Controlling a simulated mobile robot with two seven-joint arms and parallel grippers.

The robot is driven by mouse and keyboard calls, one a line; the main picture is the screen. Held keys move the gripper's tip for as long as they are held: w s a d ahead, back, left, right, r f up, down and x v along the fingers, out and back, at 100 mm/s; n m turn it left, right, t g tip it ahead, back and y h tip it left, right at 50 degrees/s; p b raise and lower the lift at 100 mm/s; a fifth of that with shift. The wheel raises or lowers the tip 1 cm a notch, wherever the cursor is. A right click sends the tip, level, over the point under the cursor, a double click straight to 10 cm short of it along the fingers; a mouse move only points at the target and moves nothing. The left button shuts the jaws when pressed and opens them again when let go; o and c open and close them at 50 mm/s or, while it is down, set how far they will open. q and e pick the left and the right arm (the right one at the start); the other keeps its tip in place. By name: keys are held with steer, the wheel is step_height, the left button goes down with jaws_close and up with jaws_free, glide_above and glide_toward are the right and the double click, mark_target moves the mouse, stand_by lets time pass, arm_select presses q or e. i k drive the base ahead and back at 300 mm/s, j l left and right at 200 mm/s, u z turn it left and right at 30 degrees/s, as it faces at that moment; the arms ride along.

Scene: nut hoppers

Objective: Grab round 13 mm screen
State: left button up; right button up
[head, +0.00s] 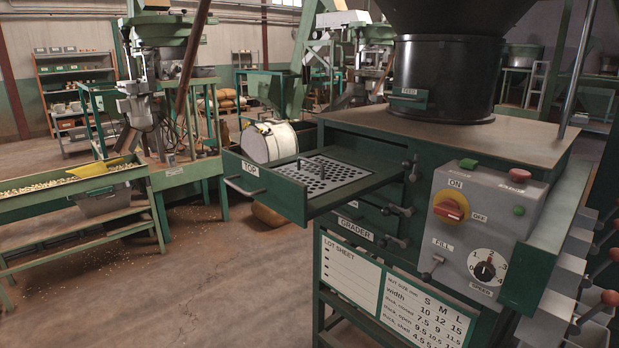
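A flat grey screen with rows of round dark holes (322,176) lies in the pulled-out green drawer marked TOP (270,198) of the grader. The hole size cannot be read from here. The drawer sticks out to the left of the grader cabinet (380,133) and has a bar handle (245,187) on its front. Lower drawers under it look shut, so what they hold is hidden. Neither of my grippers shows in this view.
A control box (480,235) with an orange switch and a dial is on the cabinet's right. A lot sheet board (395,290) hangs below the drawers. A white drum (269,142) stands behind the open drawer. A green trough (70,187) is at left. The floor between is open.

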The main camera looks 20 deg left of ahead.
mark_target(322, 175)
steer(key=i+j, duration=0.35)
steer(key=i, duration=0.2)
steer(key=i+j+u, duration=0.1)
steer(key=u, duration=0.35)
steer(key=i+u, duration=0.25)
steer(key=u, duration=0.15)
